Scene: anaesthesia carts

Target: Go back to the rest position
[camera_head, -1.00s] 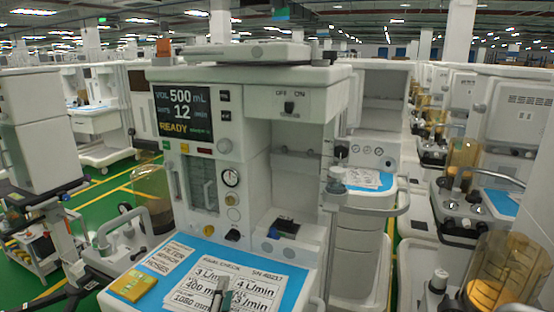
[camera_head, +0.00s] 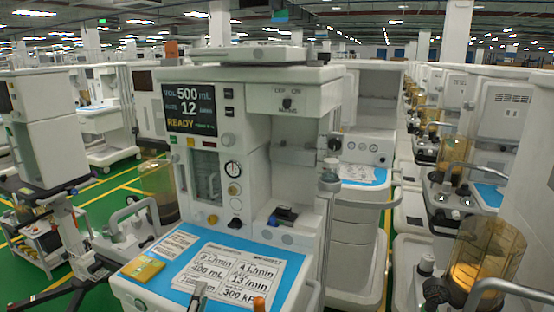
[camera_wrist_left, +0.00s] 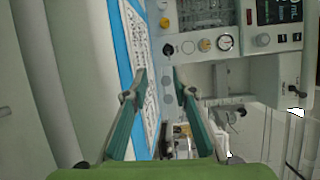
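The anaesthesia cart (camera_head: 230,150) stands in front of me, with a lit screen (camera_head: 193,112) reading 500 mL, 12 and READY. Its blue worktop (camera_head: 139,275) holds printed sheets and a yellow block (camera_head: 143,269). My left gripper (camera_head: 197,296) shows at the bottom edge of the head view, in front of the worktop. In the left wrist view its two teal fingers (camera_wrist_left: 157,88) stand apart with nothing between them. The worktop's blue edge and sheets lie beyond them, with the cart's knobs and gauge. My right gripper is not in view.
More carts stand in a row on the right, with an amber canister (camera_head: 487,258) near the lower right. Another cart (camera_head: 362,215) is close behind the main one. A white cabinet (camera_head: 45,130) stands at left. Green floor (camera_head: 98,200) shows between them.

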